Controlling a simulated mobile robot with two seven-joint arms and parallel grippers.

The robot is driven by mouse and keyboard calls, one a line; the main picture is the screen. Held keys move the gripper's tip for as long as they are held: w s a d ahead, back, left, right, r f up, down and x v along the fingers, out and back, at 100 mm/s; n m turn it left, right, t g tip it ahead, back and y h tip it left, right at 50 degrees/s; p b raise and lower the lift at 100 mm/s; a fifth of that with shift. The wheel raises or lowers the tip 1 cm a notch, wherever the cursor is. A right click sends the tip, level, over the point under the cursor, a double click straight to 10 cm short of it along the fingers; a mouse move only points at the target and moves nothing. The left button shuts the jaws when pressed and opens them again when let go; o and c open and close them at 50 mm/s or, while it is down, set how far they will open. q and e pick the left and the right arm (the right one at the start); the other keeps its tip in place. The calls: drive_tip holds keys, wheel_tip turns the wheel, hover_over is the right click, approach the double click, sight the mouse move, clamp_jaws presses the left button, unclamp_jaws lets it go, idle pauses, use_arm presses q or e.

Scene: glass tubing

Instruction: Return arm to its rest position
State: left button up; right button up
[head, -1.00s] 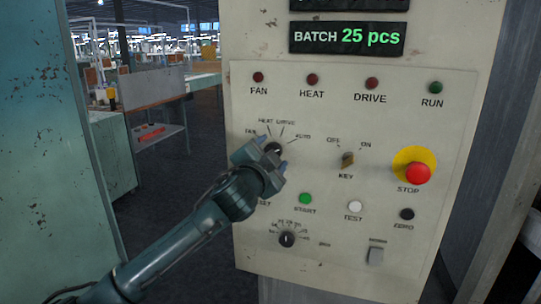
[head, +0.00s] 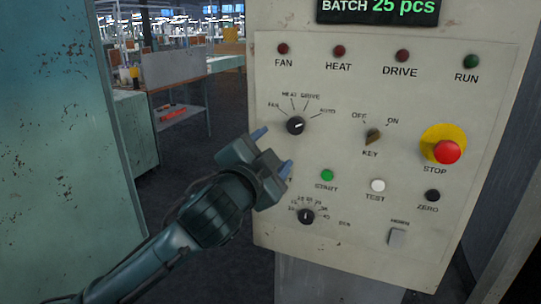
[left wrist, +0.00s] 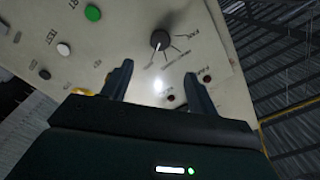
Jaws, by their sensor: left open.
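My left gripper (head: 273,151) is open and empty, left of and below the black selector knob (head: 295,125) and apart from it in the picture. The knob's white mark points up and right toward AUTO. In the left wrist view the two open fingers (left wrist: 158,66) reach toward the panel, with the selector knob (left wrist: 160,39) beyond them. The pale control panel (head: 345,110) is at the right of the head view. My right gripper is in neither view.
The panel carries a key switch (head: 373,135), red stop button (head: 447,151), green start button (head: 327,175), white test button (head: 378,185) and lower dial (head: 306,216). A worn teal cabinet (head: 60,150) stands at the left. Dark open floor (head: 195,155) lies between.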

use_arm(q)
drive_tip(key=shift+s, duration=0.15)
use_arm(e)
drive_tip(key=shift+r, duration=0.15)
use_arm(q)
drive_tip(key=s+a+f+n+g+p, duration=0.1)
drive_tip(key=s+f+n+g, duration=0.15)
drive_tip(key=f, duration=0.85)
drive_tip(key=s+a+f+n+g, duration=0.1)
drive_tip(key=s+a+f+n, duration=0.15)
drive_tip(key=f, duration=0.85)
drive_tip(key=s+a+f+n+g+y, duration=0.1)
drive_tip(key=s+a+f+n, duration=0.1)
drive_tip(key=s+f, duration=0.7)
drive_tip(key=s+a+f+n+g+y, duration=0.1)
drive_tip(key=s+a+f+n+g, duration=0.1)
drive_tip(key=s+a+f, duration=0.3)
drive_tip(key=s+f+n+p, duration=0.1)
drive_tip(key=s+f, duration=0.3)
drive_tip(key=s, duration=0.1)
drive_tip(key=shift+n, duration=0.3)
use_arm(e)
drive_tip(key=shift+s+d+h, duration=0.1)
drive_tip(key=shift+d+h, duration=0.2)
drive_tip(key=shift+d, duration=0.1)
use_arm(q)
drive_tip(key=shift+s, duration=0.1)
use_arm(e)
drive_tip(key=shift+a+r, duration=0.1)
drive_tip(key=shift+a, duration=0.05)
